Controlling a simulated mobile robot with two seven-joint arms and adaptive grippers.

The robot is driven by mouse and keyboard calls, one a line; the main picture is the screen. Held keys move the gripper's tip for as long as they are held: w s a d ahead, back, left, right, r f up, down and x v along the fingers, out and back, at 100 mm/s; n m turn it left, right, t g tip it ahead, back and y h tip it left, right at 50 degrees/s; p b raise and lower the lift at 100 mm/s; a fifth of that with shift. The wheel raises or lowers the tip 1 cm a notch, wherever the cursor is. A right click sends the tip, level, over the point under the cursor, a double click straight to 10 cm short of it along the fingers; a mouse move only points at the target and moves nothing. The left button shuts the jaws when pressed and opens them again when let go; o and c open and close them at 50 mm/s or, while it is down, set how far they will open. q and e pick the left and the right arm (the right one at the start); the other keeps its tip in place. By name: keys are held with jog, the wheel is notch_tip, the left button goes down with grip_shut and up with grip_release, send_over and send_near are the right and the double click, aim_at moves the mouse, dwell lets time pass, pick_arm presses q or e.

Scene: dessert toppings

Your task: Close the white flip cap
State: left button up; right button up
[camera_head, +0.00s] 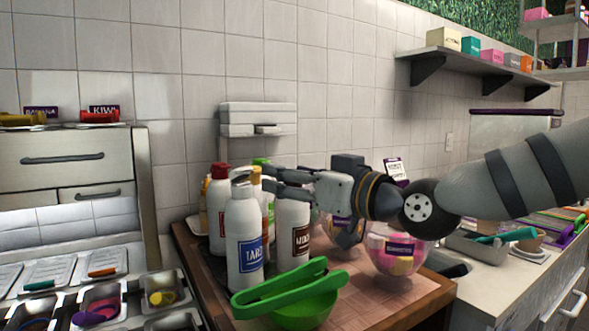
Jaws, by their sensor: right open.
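A white bottle (243,235) with a blue label stands upright at the front of the bottle group. Its pale grey-white cap (241,181) is on top; it seems raised, but I cannot tell how far it is open. My right gripper (267,179) reaches in from the right with its fingers pointing left. It is open and empty, close to the right of this cap; contact cannot be made out. A second white bottle (293,235) with a brown label stands below the fingers, its top hidden by them. My left gripper is out of view.
Red-capped (219,171) and other bottles crowd behind. A green bowl (305,309) with green tongs (279,288) is in front. A glass bowl of toppings (398,254) stands under my right arm. Topping bins (165,298) lie at left.

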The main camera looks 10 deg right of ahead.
aim_at(246, 172)
jog(key=shift+g+y, duration=0.3)
jog(key=b+x, duration=0.1)
jog(key=x, duration=1)
jog(key=shift+a+f+b, duration=0.2)
jog(key=shift+a+b, duration=0.15)
jog(key=shift+b, duration=0.05)
jog(key=shift+w+a+r, duration=0.25)
jog(key=shift+w, duration=0.15)
jog(key=c, duration=1.2)
jog(key=shift+d+f, duration=0.1)
jog(key=shift+f, duration=0.4)
jog(key=t, duration=0.1)
jog(key=f+t+y+b, duration=0.1)
jog(key=t+b, duration=0.1)
jog(key=shift+s+d+f, duration=0.2)
jog(key=shift+s+f, duration=0.05)
jog(key=shift+f, duration=0.05)
jog(key=shift+s+r+t+y+b, duration=0.1)
jog(key=shift+s+t+y+b, duration=0.05)
jog(key=shift+t+y+b, duration=0.2)
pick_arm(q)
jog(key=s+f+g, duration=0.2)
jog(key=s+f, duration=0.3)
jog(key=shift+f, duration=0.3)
pick_arm(e)
jog(key=shift+s+r, duration=0.1)
jog(key=shift+r, duration=0.15)
